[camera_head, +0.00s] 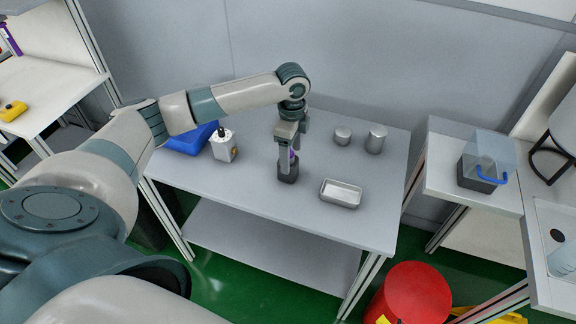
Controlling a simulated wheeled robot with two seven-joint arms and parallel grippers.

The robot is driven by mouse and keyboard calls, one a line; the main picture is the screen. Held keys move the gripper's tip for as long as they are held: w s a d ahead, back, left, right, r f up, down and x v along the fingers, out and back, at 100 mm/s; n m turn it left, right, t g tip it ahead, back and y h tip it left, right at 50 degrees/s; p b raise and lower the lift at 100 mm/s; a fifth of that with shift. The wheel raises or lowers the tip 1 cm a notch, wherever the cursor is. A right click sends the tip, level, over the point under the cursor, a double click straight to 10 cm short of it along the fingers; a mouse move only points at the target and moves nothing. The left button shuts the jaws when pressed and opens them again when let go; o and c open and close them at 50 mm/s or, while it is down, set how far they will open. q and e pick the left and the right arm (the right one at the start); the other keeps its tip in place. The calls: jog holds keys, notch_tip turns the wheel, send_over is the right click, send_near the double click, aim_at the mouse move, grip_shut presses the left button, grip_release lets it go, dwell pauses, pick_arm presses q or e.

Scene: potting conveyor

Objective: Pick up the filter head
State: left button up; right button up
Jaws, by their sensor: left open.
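My left arm reaches in from the left over the grey table, and my left gripper (290,153) points down near the table's middle. Its jaws are open around or just in front of a small purple part that stands above a dark grey block (288,173) on the table. This purple and dark piece looks most like the filter head, though the gripper partly hides it. I cannot tell whether the fingers touch it. My right gripper is not in view.
A white box (223,146) and blue bin (188,141) stand left. A red drum (412,292) stands on the floor. The table's front is clear.

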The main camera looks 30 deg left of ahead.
aim_at(290, 178)
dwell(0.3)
pick_arm(q)
jog(key=shift+s+f, duration=0.1)
jog(key=shift+f, duration=0.15)
jog(key=f, duration=0.1)
jog(key=f+p, duration=0.2)
jog(key=shift+s+a+f, duration=0.25)
jog(key=shift+s+f, duration=0.1)
jog(key=shift+f, duration=0.5)
jog(key=c, duration=1.3)
